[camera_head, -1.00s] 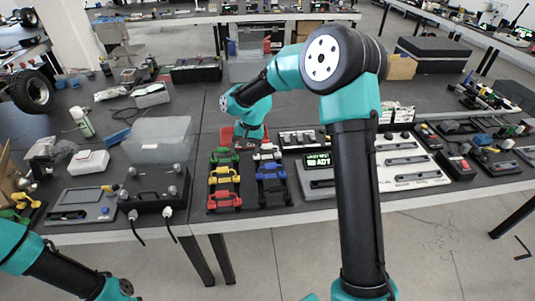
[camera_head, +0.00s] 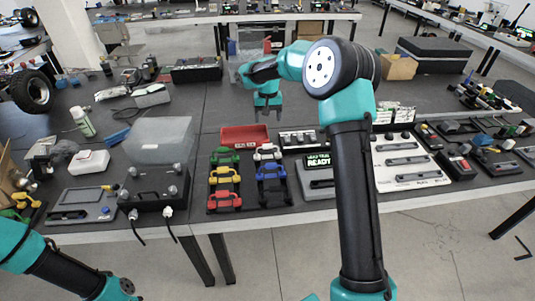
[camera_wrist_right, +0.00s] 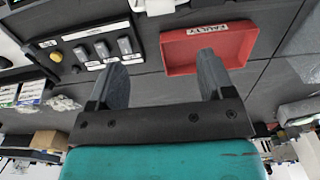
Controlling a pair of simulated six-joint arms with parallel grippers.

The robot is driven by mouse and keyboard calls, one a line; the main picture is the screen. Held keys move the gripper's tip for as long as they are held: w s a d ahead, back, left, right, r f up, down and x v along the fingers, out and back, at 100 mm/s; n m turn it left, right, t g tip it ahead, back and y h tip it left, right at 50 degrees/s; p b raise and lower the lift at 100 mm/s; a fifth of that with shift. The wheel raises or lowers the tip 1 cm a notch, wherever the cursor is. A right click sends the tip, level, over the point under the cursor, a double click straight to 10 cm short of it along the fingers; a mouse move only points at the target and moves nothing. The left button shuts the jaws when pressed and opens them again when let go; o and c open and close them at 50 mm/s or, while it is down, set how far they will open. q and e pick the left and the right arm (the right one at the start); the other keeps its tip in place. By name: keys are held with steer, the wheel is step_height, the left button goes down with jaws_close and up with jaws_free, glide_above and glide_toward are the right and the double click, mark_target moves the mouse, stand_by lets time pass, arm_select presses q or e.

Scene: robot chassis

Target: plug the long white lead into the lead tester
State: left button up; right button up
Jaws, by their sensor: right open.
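The lead tester (camera_head: 320,185) stands at the front of the bench, its screen lit green with "READY". A white lead (camera_head: 268,153) lies at the far end of the right-hand dark rack, above a blue lead (camera_head: 271,171); part of a white piece, likely the same lead, shows at the top of the wrist view (camera_wrist_right: 155,5). My right gripper (camera_head: 267,115) is above the bench behind the red tray, pointing down. In the wrist view its two fingers (camera_wrist_right: 162,82) are apart with nothing between them. My left arm enters at lower left; its gripper is out of frame.
The red tray (camera_head: 244,137), labelled FAULTY in the wrist view, looks empty. A panel of grey switches (camera_head: 303,139) stands behind the tester. The left-hand rack holds green (camera_head: 225,156), yellow (camera_head: 224,174) and red (camera_head: 224,199) leads. Open bench lies behind the tray.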

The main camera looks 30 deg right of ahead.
mark_target(267, 146)
step_height(267, 146, down, 10)
stand_by(0.4)
steer(key=shift+a+f, duration=0.15)
steer(key=shift+f, duration=2.45)
steer(key=c, duration=1)
steer(key=shift+r, duration=0.15)
step_height(267, 146, up, 10)
steer(key=shift+f, duration=0.1)
